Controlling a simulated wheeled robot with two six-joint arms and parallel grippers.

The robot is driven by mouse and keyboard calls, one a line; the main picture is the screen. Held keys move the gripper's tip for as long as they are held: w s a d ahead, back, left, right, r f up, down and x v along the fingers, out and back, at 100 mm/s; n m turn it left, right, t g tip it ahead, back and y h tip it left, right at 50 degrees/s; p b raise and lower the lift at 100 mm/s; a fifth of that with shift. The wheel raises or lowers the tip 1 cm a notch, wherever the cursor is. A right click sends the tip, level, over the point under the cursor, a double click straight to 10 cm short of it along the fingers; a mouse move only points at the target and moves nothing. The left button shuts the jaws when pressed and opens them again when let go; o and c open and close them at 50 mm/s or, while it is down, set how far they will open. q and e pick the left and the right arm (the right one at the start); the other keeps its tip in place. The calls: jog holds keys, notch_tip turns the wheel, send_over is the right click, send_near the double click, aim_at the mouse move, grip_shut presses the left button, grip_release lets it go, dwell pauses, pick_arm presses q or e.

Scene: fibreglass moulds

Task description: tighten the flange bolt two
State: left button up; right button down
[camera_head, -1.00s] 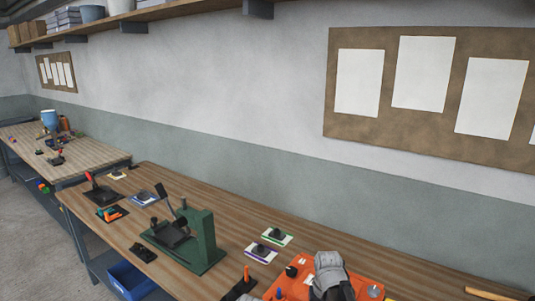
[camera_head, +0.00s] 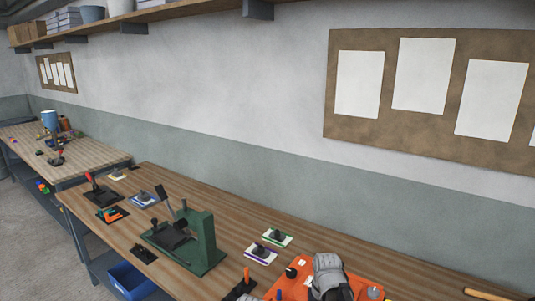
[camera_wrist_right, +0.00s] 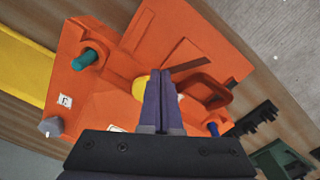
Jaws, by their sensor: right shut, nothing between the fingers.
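The orange mould (camera_head: 362,277) lies on the bench at the bottom of the head view and fills much of the right wrist view (camera_wrist_right: 190,50). On it, the wrist view shows a teal bolt (camera_wrist_right: 84,60), a grey hexagonal bolt (camera_wrist_right: 50,127) and a blue bolt (camera_wrist_right: 213,129). A small white label (camera_wrist_right: 66,100) sits between the teal and grey ones; its number is too small to read surely. My right gripper (camera_wrist_right: 160,76) is shut and empty over the mould, in front of a yellow round part (camera_wrist_right: 140,88). My left gripper is not in view.
A green press (camera_head: 200,240) stands on the bench left of the mould. Pads with dark pieces (camera_head: 277,237) lie behind the mould. An orange-handled tool (camera_head: 246,275) is at the mould's left. The bench right of the mould is mostly clear.

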notch_tip(320, 180, up, 5)
jog(key=p, duration=0.4)
jog(key=shift+r+p, duration=0.2)
jog(key=shift+p, duration=0.15)
jog(key=d+f+b, duration=0.1)
jog(key=f+b, duration=0.3)
jog(key=d+f+b, duration=0.1)
jog(key=f+b, duration=0.1)
jog(key=shift+s+d+f, duration=0.15)
jog(key=shift+d, duration=0.2)
jog(key=shift+w+a, duration=0.1)
jog(key=shift+w, duration=0.3)
dwell(0.7)
